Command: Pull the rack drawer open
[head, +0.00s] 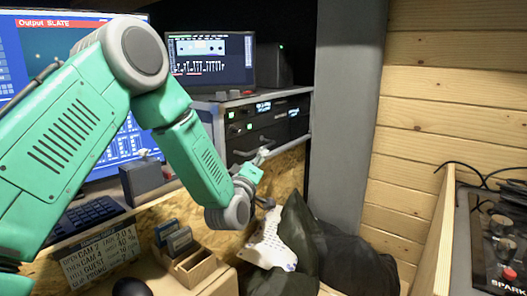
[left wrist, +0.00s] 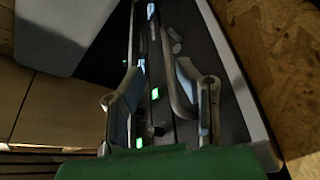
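The rack (head: 268,122) stands at the back centre, with black panels, small lit displays and a dark drawer front. My left gripper (head: 262,157) is in front of the rack's lower part, and my arm and wrist hide some of it. In the left wrist view, the left gripper (left wrist: 160,70) is open, with its two fingers apart. A curved dark handle (left wrist: 176,92) on the rack front shows between the fingers, closer to the right finger. I cannot tell whether a finger touches it. The drawer looks shut. My right gripper is not in view.
Monitors (head: 210,60) stand behind and on top of the rack. A keyboard (head: 87,217) and a wooden card box (head: 190,265) lie at lower left. Dark bags (head: 335,255) and a white sheet (head: 268,245) sit below the rack. A grey post (head: 345,100) stands to its right.

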